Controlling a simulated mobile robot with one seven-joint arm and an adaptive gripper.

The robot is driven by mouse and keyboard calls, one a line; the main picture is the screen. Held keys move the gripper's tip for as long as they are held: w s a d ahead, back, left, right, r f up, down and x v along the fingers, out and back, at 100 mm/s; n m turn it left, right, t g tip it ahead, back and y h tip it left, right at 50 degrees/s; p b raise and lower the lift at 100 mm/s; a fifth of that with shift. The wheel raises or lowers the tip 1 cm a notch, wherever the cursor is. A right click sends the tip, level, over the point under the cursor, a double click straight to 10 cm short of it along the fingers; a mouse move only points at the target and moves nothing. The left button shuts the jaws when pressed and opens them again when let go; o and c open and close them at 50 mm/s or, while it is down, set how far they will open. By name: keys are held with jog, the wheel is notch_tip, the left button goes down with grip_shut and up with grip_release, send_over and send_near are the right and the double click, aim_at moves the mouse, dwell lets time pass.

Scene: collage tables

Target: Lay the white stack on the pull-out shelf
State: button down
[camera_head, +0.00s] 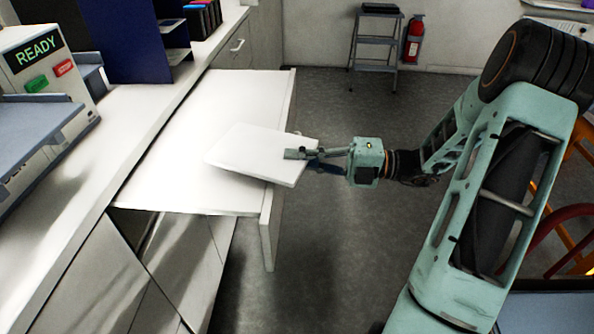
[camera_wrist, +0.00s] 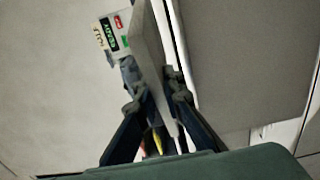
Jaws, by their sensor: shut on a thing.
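The white stack (camera_head: 255,152) is a thin flat white slab in the head view. My gripper (camera_head: 303,154) is shut on its right edge. The stack is over the white pull-out shelf (camera_head: 190,110), its left part above the shelf top and its right end past the front edge. A shadow shows under it; whether any part touches the shelf is hard to tell. In the wrist view the stack (camera_wrist: 150,60) shows edge-on between the two dark fingers of my gripper (camera_wrist: 160,95).
A machine with a READY display (camera_head: 45,65) stands on the counter (camera_head: 75,220) at left. Dark blue dividers (camera_head: 105,40) stand at the back of the counter. A step stool (camera_head: 375,40) and a red fire extinguisher (camera_head: 413,40) are by the far wall. The shelf top around the stack is clear.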

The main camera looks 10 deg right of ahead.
notch_tip(320, 180, down, 3)
jog(key=shift+w+f+b, duration=0.1)
jog(key=shift+f+b, duration=0.05)
jog(key=shift+b, duration=0.25)
jog(key=c, duration=2.5)
grip_release()
jog(key=shift+f, duration=0.1)
jog(key=o, duration=0.5)
jog(key=shift+c, duration=0.2)
